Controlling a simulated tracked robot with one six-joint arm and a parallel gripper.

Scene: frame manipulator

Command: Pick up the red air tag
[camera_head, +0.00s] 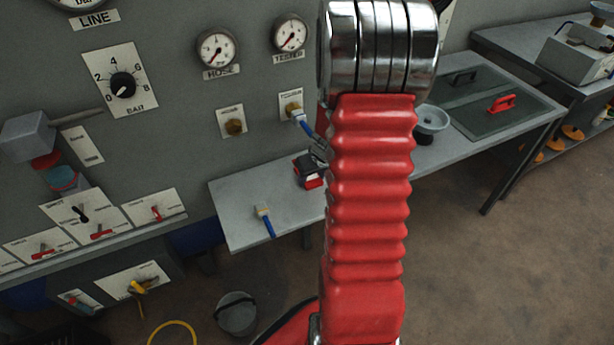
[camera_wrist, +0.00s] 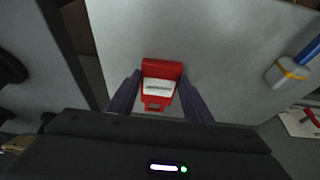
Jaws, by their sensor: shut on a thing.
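The red air tag (camera_wrist: 161,70) has a white label band with dark print and sits between the two dark fingers of my gripper (camera_wrist: 160,88) in the wrist view. My gripper is shut on it, with a finger on each side. In the head view the red tag (camera_head: 313,182) shows partly below my dark gripper (camera_head: 309,166), at the shelf; my red arm sleeve hides what lies to its right. The pale surface is behind the tag in the wrist view; whether the tag touches it I cannot tell.
A pale shelf (camera_head: 240,190) juts from the grey panel and carries a blue-handled fitting (camera_head: 265,222). A blue hose connector (camera_head: 302,122) sticks out of the panel above. A side table (camera_head: 540,112) with a red handle stands at right. A bucket (camera_head: 236,313) is on the floor.

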